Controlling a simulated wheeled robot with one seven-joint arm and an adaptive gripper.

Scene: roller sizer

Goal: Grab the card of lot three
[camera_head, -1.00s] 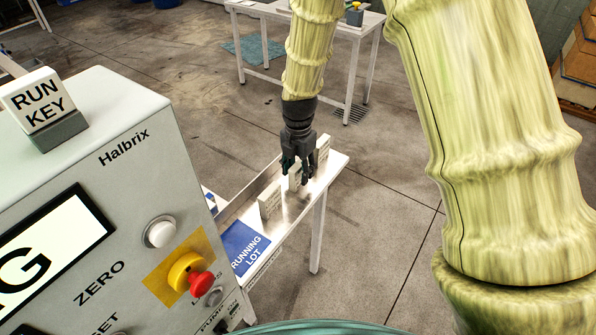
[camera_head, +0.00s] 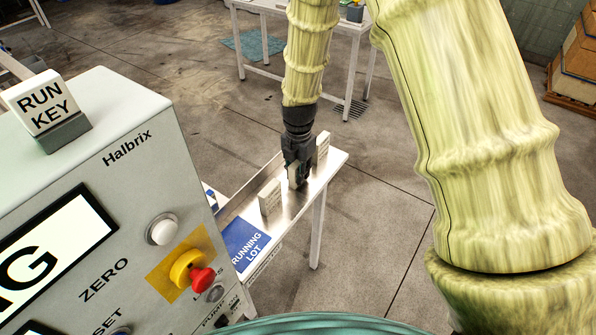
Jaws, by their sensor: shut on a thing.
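Three pale cards stand upright in a row on a narrow metal shelf (camera_head: 318,192). The near card (camera_head: 270,197) stands left of my gripper, and the far card (camera_head: 323,147) stands just behind it to the right. My gripper (camera_head: 297,178) points down over the row and is shut on the middle card (camera_head: 293,183). The fingers hide most of that card. The print on the cards is too small to read, so I cannot tell which lot each one is.
A blue mat marked RUNNING LOT (camera_head: 243,243) lies at the shelf's near end. The grey Halbrix panel (camera_head: 110,200), with a red and yellow knob (camera_head: 194,275), fills the left. A RUN KEY block (camera_head: 45,108) stands on top. A white table (camera_head: 300,18) is behind.

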